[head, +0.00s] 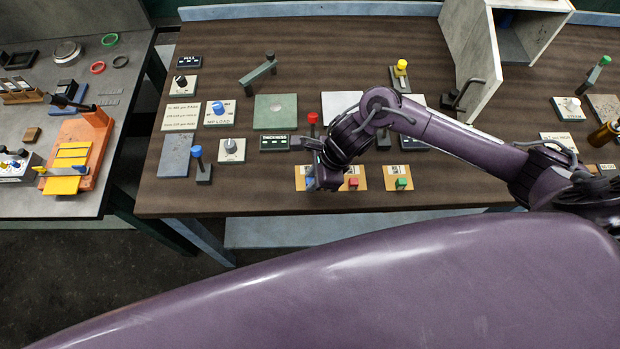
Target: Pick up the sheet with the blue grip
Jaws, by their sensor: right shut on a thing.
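Three tan sheets lie in a row near the front edge of the brown table. The left one, with the blue grip (310,183), is the sheet with the blue grip (300,172). My right gripper (318,184) is down over this grip and shut on it, and it hides part of the sheet. Whether the sheet is off the table cannot be told. The middle sheet has a red grip (353,182) and the right one a green grip (403,183). My left gripper is not in view.
Knobs, levers and labelled plates cover the brown table (230,190), with a blue-topped lever (199,160) to the left. A grey open box (490,50) stands at the back. A side table with an orange device (82,145) is at far left.

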